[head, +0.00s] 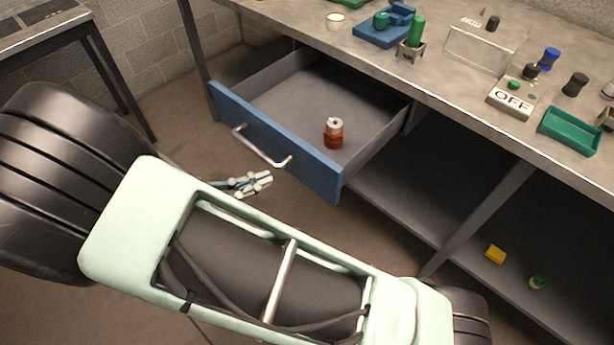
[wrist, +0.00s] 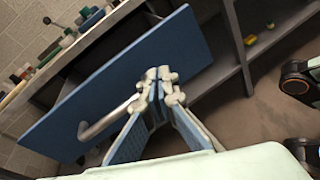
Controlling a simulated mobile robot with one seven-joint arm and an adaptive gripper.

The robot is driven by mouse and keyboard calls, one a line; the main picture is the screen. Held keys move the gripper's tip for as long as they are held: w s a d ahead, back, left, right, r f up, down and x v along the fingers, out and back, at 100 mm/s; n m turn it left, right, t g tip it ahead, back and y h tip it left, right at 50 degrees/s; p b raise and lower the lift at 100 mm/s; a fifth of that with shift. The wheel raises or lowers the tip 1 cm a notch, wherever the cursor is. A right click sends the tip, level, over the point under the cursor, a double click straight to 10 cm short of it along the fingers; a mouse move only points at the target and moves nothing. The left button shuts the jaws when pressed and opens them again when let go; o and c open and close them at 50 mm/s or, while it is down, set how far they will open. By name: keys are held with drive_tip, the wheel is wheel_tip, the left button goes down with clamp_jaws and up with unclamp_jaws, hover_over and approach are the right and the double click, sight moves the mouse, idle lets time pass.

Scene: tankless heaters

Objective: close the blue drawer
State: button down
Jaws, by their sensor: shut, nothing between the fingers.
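The blue drawer (head: 270,138) stands pulled well out from under the workbench, showing its grey inside. A silver bar handle (head: 262,150) runs across its blue front. A small red-brown can with a pale top (head: 334,134) stands inside near the front. My gripper (head: 262,181) is shut and empty, in front of the drawer and a little below the handle in the head view. In the wrist view my gripper (wrist: 158,76) is before the blue front (wrist: 125,80), with the handle (wrist: 108,120) left of the fingers. Whether the fingertips touch the front is unclear.
The workbench top (head: 440,75) carries a blue holder, a green cylinder in a stand, an OFF box (head: 513,98) and a green tray (head: 570,131). A yellow block (head: 495,254) lies on the lower shelf. Another table (head: 45,40) stands at far left. Floor before the drawer is clear.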

sight(311, 174)
drive_tip(key=s+f+n+t+b, duration=0.2)
drive_tip(key=s+f+n+t, duration=0.25)
drive_tip(key=s+n, duration=0.2)
drive_tip(key=shift+m+y, duration=0.3)
drive_tip(key=shift+m, duration=0.05)
drive_tip(key=x, duration=0.4)
drive_tip(key=b+x, duration=0.1)
drive_tip(key=x, duration=0.8)
drive_tip(key=shift+f, duration=0.4)
drive_tip(key=shift+w, duration=0.15)
